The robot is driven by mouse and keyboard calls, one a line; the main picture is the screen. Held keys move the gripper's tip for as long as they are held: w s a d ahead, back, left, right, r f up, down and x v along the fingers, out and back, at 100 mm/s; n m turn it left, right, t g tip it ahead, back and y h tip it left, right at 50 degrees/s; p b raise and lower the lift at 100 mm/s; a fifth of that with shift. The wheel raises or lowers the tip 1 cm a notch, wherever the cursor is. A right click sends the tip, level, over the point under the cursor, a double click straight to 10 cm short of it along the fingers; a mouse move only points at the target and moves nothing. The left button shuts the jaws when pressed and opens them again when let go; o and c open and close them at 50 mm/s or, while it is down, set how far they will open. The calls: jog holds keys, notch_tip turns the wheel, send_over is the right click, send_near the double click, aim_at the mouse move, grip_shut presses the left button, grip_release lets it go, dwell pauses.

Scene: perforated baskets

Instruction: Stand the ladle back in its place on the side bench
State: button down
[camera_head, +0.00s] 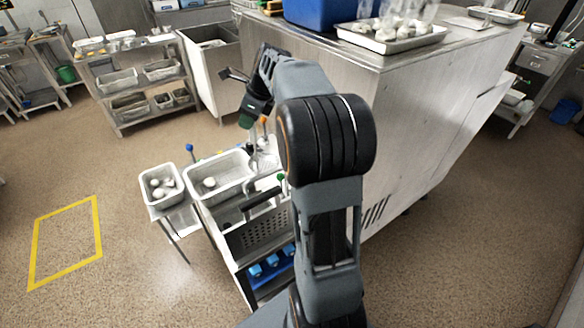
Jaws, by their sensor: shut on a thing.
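My gripper (254,120) points down above the far right part of the side bench, mostly hidden behind my own arm. It is shut on what looks like the ladle (253,142), a thin grey metal piece hanging below the fingers. The ladle's lower end is small and hard to tell from the metal behind it. The side bench (197,197) carries a deep white-grey tray (197,188) with a pale round item inside. The ladle's place on the bench cannot be made out clearly.
A perforated basket (262,234) stands at the bench's front. Blue-ended (189,149) and green-ended (281,178) handles rise nearby. A small tray (147,180) of pale items is left. A tall steel counter (420,120) blocks the right; floor (120,235) is clear at left.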

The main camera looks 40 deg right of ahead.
jog(key=s+d+f+p, duration=0.1)
jog(key=d+f+p, duration=0.2)
jog(key=d+f, duration=0.9)
jog(key=shift+d+f, duration=0.35)
jog(key=shift+d, duration=0.3)
jog(key=shift+s+f, duration=0.1)
jog(key=shift+f, duration=0.1)
jog(key=c, duration=1)
grip_release()
